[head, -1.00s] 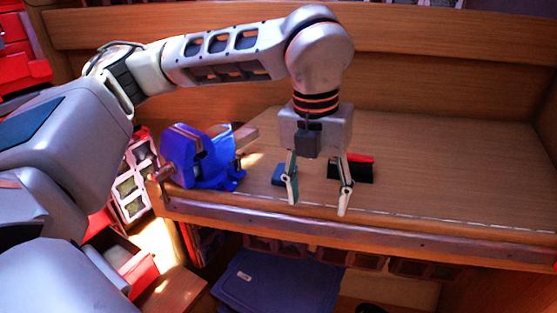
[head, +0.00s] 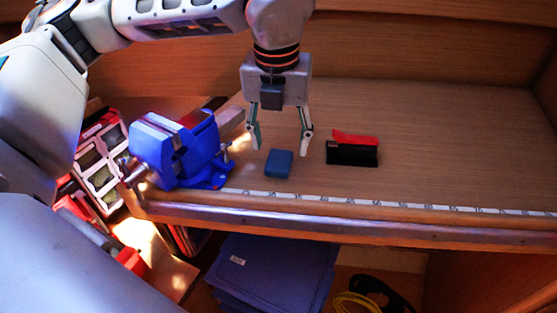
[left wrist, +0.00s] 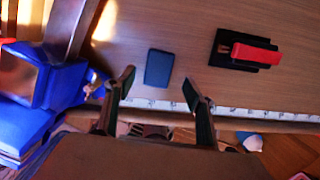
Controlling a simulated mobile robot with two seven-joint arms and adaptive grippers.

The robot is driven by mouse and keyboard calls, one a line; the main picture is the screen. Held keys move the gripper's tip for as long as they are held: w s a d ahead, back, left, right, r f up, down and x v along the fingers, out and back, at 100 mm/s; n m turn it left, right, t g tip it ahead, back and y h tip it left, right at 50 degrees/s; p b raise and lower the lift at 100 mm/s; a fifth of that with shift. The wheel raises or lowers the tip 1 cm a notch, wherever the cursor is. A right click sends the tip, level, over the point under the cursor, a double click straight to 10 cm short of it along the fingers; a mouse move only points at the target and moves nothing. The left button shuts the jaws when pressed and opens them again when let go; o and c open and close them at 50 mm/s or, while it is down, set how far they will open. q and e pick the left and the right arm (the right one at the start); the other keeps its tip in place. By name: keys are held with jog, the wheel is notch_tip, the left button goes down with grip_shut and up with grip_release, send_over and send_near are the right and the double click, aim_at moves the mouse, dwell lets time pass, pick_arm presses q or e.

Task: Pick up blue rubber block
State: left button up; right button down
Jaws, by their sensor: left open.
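The blue rubber block (head: 279,164) lies flat on the wooden bench top, between the blue vise and a black and red item. It also shows in the left wrist view (left wrist: 159,67), ahead of the fingertips and roughly between their lines. My left gripper (head: 279,149) points down, open and empty, just above and behind the block in the head view. Its two fingers also show in the left wrist view (left wrist: 158,86), spread apart with nothing between them. The block is fully visible and not touched. My right gripper is not in view.
A blue vise (head: 178,150) stands at the bench's left corner, close to the block. A black and red item (head: 352,155) lies to the right. A measuring strip (head: 400,205) runs along the front edge. The bench top (head: 460,140) is clear farther right.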

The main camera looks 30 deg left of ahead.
aim_at(279, 160)
pick_arm(q)
jog(key=f, duration=0.4)
jog(key=shift+w+a+f+p, duration=0.2)
jog(key=shift+w+f+p, duration=0.05)
jog(key=shift+f+p, duration=0.15)
jog(key=c, duration=1.2)
jog(key=shift+r, duration=0.1)
